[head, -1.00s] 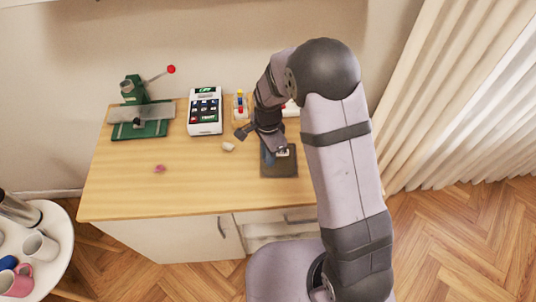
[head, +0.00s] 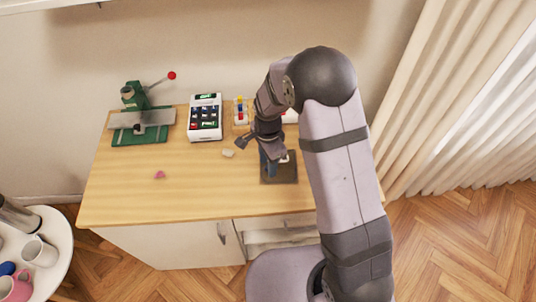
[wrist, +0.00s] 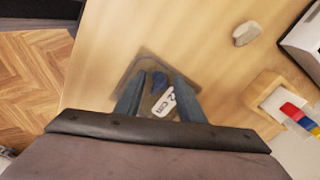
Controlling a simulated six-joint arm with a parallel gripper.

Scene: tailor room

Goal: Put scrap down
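A small crumpled dark blue scrap (wrist: 157,82) shows between my fingers in the wrist view, over a dark square mat (wrist: 132,74). A white label reading "12 cm" (wrist: 164,102) shows beside it. The mat (head: 290,174) is at the right of the table in the head view. My gripper (wrist: 158,86) points down over the mat. Its two blue-grey fingers stand apart, with gaps on both sides of the scrap. In the head view my gripper (head: 270,165) covers part of the mat. I cannot tell how close the fingertips are to it.
A small whitish lump (head: 228,153) lies left of the mat and a pink piece (head: 159,174) farther left. A white keypad device (head: 205,117), a wooden holder with coloured pieces (head: 240,113) and a green press (head: 142,122) stand behind. The front left of the table is clear.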

